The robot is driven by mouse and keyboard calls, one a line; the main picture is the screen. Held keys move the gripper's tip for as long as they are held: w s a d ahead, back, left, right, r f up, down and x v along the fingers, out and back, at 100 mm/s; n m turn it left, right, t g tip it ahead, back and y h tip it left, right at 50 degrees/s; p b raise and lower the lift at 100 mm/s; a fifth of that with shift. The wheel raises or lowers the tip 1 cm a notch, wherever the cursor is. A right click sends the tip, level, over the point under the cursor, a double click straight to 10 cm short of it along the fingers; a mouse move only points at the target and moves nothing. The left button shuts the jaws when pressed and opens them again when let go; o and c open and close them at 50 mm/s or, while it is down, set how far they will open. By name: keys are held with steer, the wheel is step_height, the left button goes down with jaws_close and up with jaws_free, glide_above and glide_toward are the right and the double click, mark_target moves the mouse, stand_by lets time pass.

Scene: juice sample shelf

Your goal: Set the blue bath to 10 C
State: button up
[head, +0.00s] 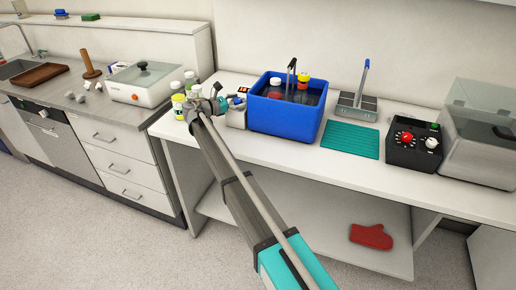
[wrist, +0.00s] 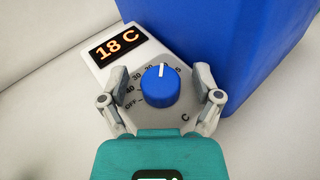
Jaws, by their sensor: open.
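The blue bath (head: 283,120) stands on the white bench in the head view, and its blue wall (wrist: 215,45) fills the right of the wrist view. Its control unit (head: 236,118) is at the bath's left side. The unit's display (wrist: 113,46) reads 18 C. Below it is a round blue knob (wrist: 158,87) with a white pointer mark, turned just right of the 20 mark. My gripper (wrist: 159,82) is open, with one finger on each side of the knob, apparently clear of it. In the head view my gripper (head: 213,106) partly hides the unit.
Coloured-capped items are inside the bath.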

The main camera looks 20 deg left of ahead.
steer(key=shift+s+d+n, duration=0.1)
steer(key=shift+n, duration=0.2)
steer(key=shift+n+t+y+b, duration=0.3)
steer(key=shift+n+t+y, duration=1)
steer(key=shift+n+y, duration=0.3)
steer(key=shift+n+t+y, duration=0.55)
steer(key=shift+n+y, duration=0.7)
steer(key=shift+y, duration=0.35)
steer(key=shift+n+t+y, duration=0.55)
steer(key=shift+n+y, duration=0.7)
steer(key=shift+y, duration=0.35)
